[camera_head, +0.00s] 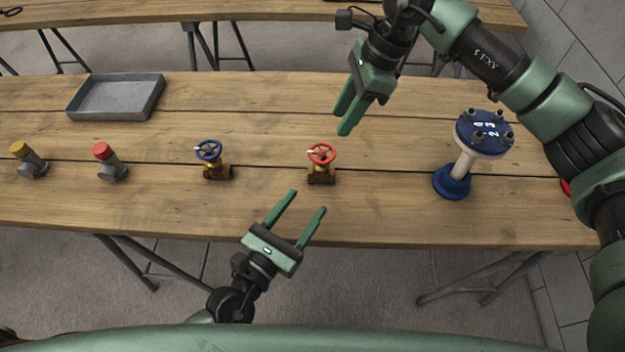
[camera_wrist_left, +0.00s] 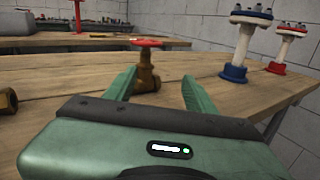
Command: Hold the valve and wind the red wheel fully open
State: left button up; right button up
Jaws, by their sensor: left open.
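The valve with the red wheel (camera_head: 321,154) stands upright on the wooden table, its brass body (camera_head: 320,175) below the wheel. My left gripper (camera_head: 309,201) is open and empty, in front of the valve and apart from it. In the left wrist view, the red wheel (camera_wrist_left: 146,43) and brass body (camera_wrist_left: 146,75) show beyond and between the open fingers (camera_wrist_left: 153,82). My right gripper (camera_head: 345,120) is above the table behind the valve, pointing down and left. Its fingers look close together with nothing seen between them; how far apart they are is unclear.
A valve with a blue wheel (camera_head: 209,151) stands left of the red one. A blue flanged pipe piece (camera_head: 453,184) stands to the right. Red-capped (camera_head: 104,151) and yellow-capped (camera_head: 20,149) parts and a grey tray (camera_head: 117,97) are at left. Table around the red valve is clear.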

aim_at(319, 171)
pick_arm(q)
jog(key=w, duration=0.2)
jog(key=w+d+f+n+y, duration=0.1)
jog(key=w, duration=0.2)
jog(key=w+n+y, duration=0.1)
jog(key=w, duration=0.1)
jog(key=shift+w+d+f+t, duration=0.2)
jog(key=shift+d+f+t, duration=0.05)
jog(key=shift+d+t, duration=0.15)
jog(key=x, duration=0.8)
jog(key=shift+w, duration=0.1)
jog(key=shift+f, duration=0.1)
grip_shut()
dwell(0.8)
